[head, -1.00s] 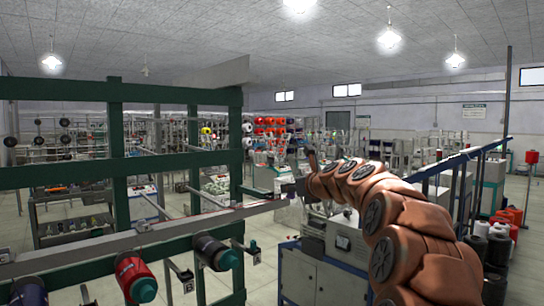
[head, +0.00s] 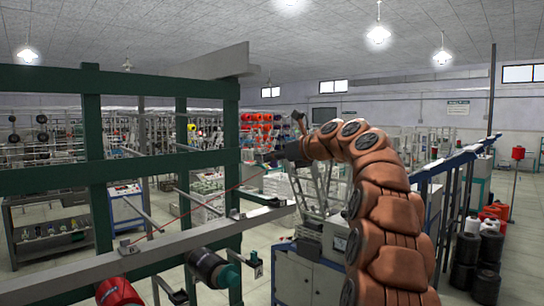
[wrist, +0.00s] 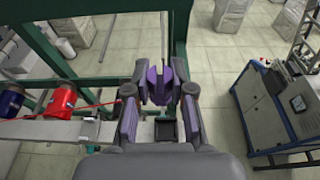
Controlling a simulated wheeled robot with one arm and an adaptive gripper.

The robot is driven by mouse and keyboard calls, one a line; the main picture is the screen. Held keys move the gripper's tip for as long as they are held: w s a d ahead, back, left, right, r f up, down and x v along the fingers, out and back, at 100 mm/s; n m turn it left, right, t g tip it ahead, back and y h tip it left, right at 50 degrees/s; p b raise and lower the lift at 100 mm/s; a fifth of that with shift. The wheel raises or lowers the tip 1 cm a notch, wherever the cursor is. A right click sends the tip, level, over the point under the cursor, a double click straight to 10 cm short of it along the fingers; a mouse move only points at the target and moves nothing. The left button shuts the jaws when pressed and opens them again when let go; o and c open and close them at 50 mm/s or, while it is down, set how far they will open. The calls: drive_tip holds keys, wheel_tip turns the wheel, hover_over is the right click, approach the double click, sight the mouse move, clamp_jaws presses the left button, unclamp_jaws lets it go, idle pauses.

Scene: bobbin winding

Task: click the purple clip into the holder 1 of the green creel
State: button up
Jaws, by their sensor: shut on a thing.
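My gripper (wrist: 160,92) is shut on the purple clip (wrist: 161,80), which sits between the two fingertips in the wrist view. In the head view my gripper (head: 284,152) is small, at the end of the curled arm, and the clip cannot be made out. The green creel (head: 90,150) stands at the left, with a grey rail (head: 170,243) along it. A dark block (wrist: 166,130), perhaps a holder, shows on the rail between and below the fingers. The clip appears apart from it. No holder number is readable.
A red thread (head: 205,202) runs from the creel toward my gripper. A red bobbin (wrist: 62,97) and a blue one (wrist: 12,98) sit at the left in the wrist view. A blue-and-grey machine cabinet (wrist: 270,107) stands at the right. Open floor lies between.

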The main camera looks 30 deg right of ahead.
drive_tip(key=shift+s+d+f, duration=0.25)
drive_tip(key=shift+d+f, duration=0.1)
drive_tip(key=shift+f, duration=0.05)
drive_tip(key=shift+f+b, duration=0.35)
drive_tip(key=shift+f, duration=0.2)
wheel_tip(320, 180, down, 5)
drive_tip(key=b, duration=0.6)
drive_tip(key=shift+r, duration=0.15)
drive_tip(key=shift+s+r+p, duration=0.1)
drive_tip(key=shift+r+p, duration=0.1)
drive_tip(key=shift+p, duration=0.4)
drive_tip(key=shift+f+b, duration=0.35)
drive_tip(key=shift+f, duration=1.85)
drive_tip(key=o, duration=1)
drive_tip(key=shift+c, duration=0.2)
